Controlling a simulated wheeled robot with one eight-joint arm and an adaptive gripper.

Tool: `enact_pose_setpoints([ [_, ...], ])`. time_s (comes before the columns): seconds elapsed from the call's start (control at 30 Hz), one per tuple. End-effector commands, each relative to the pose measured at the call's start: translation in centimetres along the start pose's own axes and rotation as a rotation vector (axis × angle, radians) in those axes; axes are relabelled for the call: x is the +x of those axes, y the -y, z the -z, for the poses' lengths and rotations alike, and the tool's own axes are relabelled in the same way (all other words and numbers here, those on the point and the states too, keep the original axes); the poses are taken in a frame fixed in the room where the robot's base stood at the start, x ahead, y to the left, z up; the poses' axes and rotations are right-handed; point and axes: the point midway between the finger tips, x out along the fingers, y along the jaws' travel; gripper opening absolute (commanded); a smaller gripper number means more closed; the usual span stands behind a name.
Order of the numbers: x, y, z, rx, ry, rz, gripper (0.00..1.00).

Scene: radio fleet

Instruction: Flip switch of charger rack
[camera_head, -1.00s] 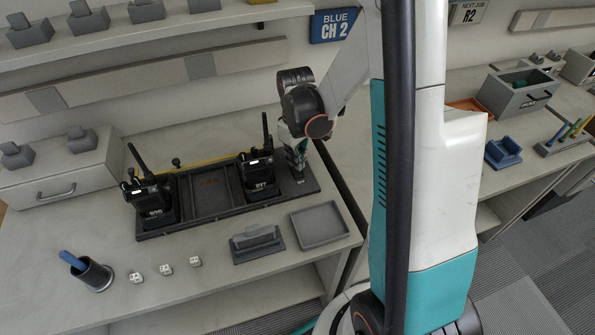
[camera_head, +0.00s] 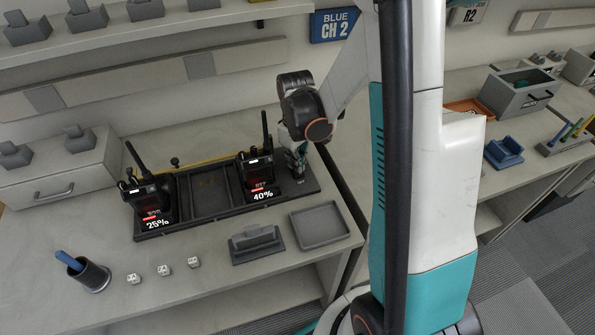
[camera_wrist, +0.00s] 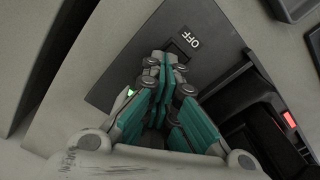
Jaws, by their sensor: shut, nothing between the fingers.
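The charger rack (camera_head: 205,213) is a dark tray on the desk holding two black radios. The left radio (camera_head: 148,197) stands over a lit "25%" readout and the right radio (camera_head: 257,172) over a lit "40%" readout. My gripper (camera_head: 299,168) is at the rack's right end. In the wrist view my gripper (camera_wrist: 165,62) is shut and empty, its teal fingertips close over the rack's end plate (camera_wrist: 118,42) beside an "OFF" label (camera_wrist: 187,36). A small green light (camera_wrist: 130,93) glows by the fingers. The switch itself is mostly hidden by the fingertips; I cannot tell whether they touch it.
A grey tray (camera_head: 320,224) and a grey stand (camera_head: 257,244) lie in front of the rack. A pen cup (camera_head: 91,275) and several small white cubes (camera_head: 164,270) are at the front left. A drawer unit (camera_head: 62,170) stands behind at left.

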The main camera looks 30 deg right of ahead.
Motion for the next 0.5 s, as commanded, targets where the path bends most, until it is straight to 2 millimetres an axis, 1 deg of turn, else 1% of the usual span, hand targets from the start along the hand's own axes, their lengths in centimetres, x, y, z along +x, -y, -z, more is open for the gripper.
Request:
enact_pose_setpoints([
  [0.17,-0.3,0.0,0.0,0.0,0.0,0.0,0.0],
  [0.5,-2.7,0.0,0.0,0.0,0.0,0.0,0.0],
])
